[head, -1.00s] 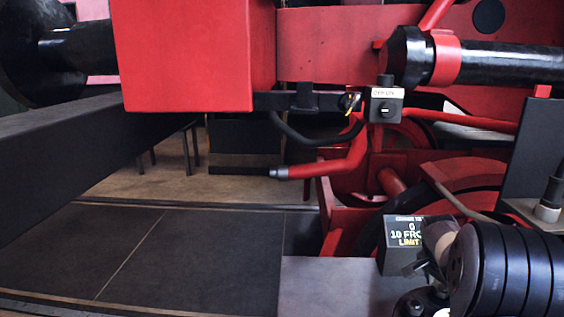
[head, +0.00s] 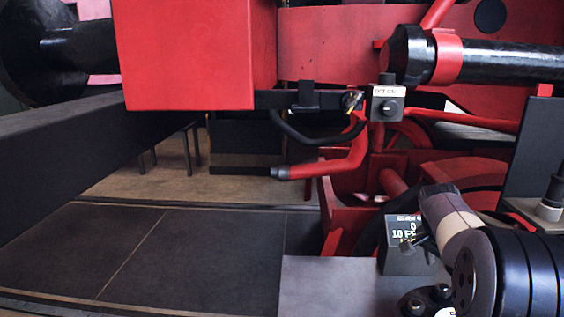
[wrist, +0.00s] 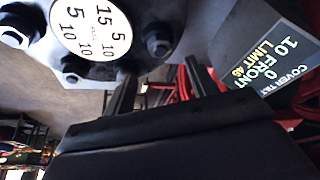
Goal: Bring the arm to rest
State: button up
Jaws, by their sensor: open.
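My gripper (wrist: 160,74) shows in the wrist view as two dark fingers standing apart, with nothing seen between them. My arm (head: 505,270) reaches in at the lower right of the head view, where its black ribbed joint and a pale and grey link show. I cannot make out the fingers clearly in the head view. In the wrist view a dark flange with a round white number plate (wrist: 90,28) and bolts lies close at upper left of the fingers. A display box (wrist: 268,58) lettered "cover tilt" is at the right.
The display box (head: 402,258) stands right beside my arm in the head view. A small switch box (head: 387,108) sits on the red machine frame above. A red pipe (head: 335,165) with a dark end juts left. The dark tiled floor (head: 190,250) at left is clear.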

aim_at(443, 287)
jog(key=x, duration=0.8)
jog(key=shift+f, duration=0.25)
jog(key=shift+s+r+n+p, duration=0.15)
jog(key=shift+r+n+p, duration=0.1)
jog(key=shift+n+p, duration=0.4)
jog(key=shift+n+t+y+p, duration=0.6)
jog(key=shift+n+p, duration=0.2)
jog(key=shift+n, duration=0.55)
jog(key=shift+s+d+f+n+t+y+p, duration=0.1)
jog(key=shift+n+t+y+p, duration=0.15)
jog(key=shift+n, duration=0.6)
jog(key=shift+d+n+t+y+p, duration=0.15)
jog(key=shift+n+y+p, duration=0.1)
jog(key=shift+n, duration=0.6)
jog(key=shift+n+t+y, duration=0.3)
jog(key=shift+n+y, duration=0.4)
jog(key=shift+n, duration=1.3)
jog(key=v, duration=1)
jog(key=shift+r+b, duration=0.4)
jog(key=shift+b, duration=0.05)
jog(key=shift+s, duration=0.1)
